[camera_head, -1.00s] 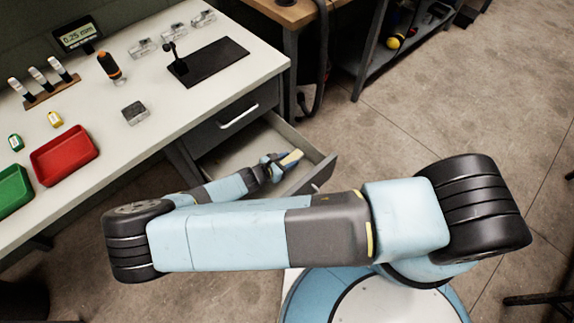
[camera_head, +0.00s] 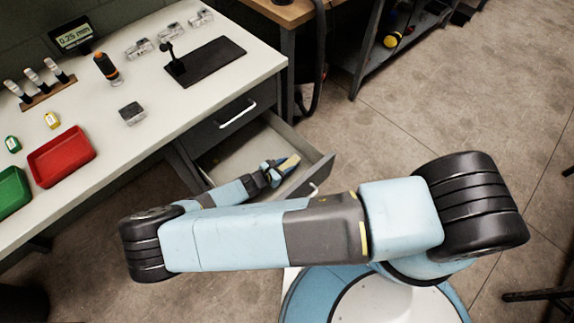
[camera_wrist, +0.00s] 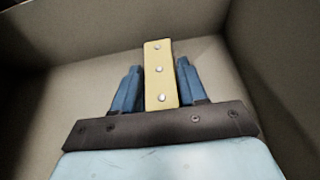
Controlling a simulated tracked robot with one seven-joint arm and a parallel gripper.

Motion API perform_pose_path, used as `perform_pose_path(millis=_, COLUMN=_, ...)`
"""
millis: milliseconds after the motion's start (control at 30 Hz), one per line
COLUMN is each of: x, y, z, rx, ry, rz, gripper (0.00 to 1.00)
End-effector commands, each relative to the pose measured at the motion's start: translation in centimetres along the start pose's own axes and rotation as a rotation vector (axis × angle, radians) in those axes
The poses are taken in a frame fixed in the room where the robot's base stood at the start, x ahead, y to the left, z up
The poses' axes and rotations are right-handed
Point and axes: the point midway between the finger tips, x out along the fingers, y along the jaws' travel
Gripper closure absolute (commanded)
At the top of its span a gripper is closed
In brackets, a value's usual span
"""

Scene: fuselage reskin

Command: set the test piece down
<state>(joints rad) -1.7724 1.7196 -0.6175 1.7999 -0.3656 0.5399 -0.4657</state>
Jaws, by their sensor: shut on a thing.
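The test piece (camera_wrist: 159,72) is a flat yellow strip with three light round rivets in a row, seen close in the wrist view. My gripper (camera_wrist: 158,88) is shut on it, with a blue finger on each side. In the head view the strip (camera_head: 290,162) shows small at the tip of my gripper (camera_head: 281,167), inside the open drawer (camera_head: 322,167) under the bench. The drawer's walls and floor surround it in the wrist view. I cannot tell whether the strip touches the drawer floor.
The white bench (camera_head: 150,155) carries a red tray (camera_head: 61,156), a green tray (camera_head: 12,192), a dark stand (camera_head: 205,62), a small grey block (camera_head: 132,113) and an orange-black tool (camera_head: 106,68). The drawer looks otherwise empty. Open floor (camera_head: 440,110) lies to the right.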

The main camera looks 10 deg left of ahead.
Motion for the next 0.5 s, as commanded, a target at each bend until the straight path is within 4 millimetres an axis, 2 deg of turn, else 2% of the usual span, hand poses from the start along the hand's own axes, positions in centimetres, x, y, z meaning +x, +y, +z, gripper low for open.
perform_pose_path(millis=200, x=0.15, y=-0.02, z=-0.32, rx=-0.001, ry=0.0, rz=0.0, gripper=0.89)
perform_pose_path(millis=233, x=0.14, y=-0.02, z=-0.32, rx=-0.001, ry=0.0, rz=0.0, gripper=0.57)
perform_pose_path(millis=500, x=0.14, y=-0.02, z=-0.3, rx=-0.001, ry=0.0, rz=0.0, gripper=0.32)
